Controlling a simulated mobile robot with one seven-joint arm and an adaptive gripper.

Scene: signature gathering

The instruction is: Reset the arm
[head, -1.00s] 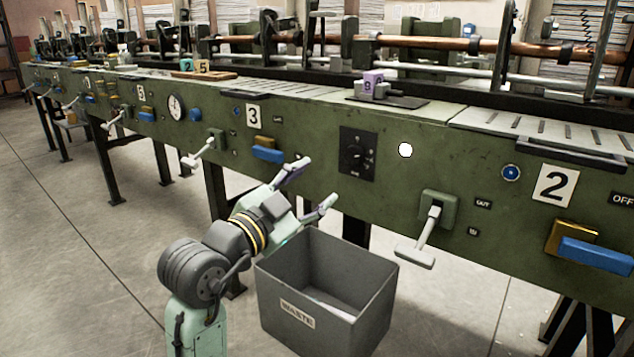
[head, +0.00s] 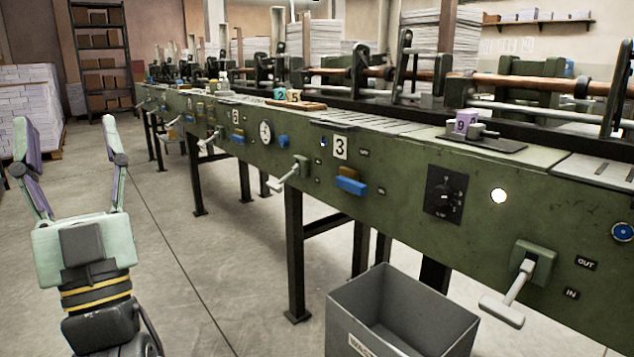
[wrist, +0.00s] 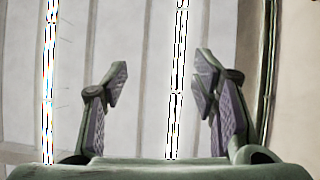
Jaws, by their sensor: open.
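My gripper (head: 72,150) is at the left of the head view, raised upright with its two fingers spread apart and pointing up. It is open and nothing is between the fingers. In the wrist view the fingers (wrist: 160,85) also stand apart, with only a pale panelled surface and bright light strips behind them. My gripper is well to the left of the green machine (head: 400,185) and touches nothing.
A grey waste bin (head: 400,305) stands on the floor before the machine. A lever (head: 515,285) sticks out from the machine's front at the right. A purple block marked 9 (head: 466,126) sits on top. The floor (head: 190,270) between my arm and the machine is clear.

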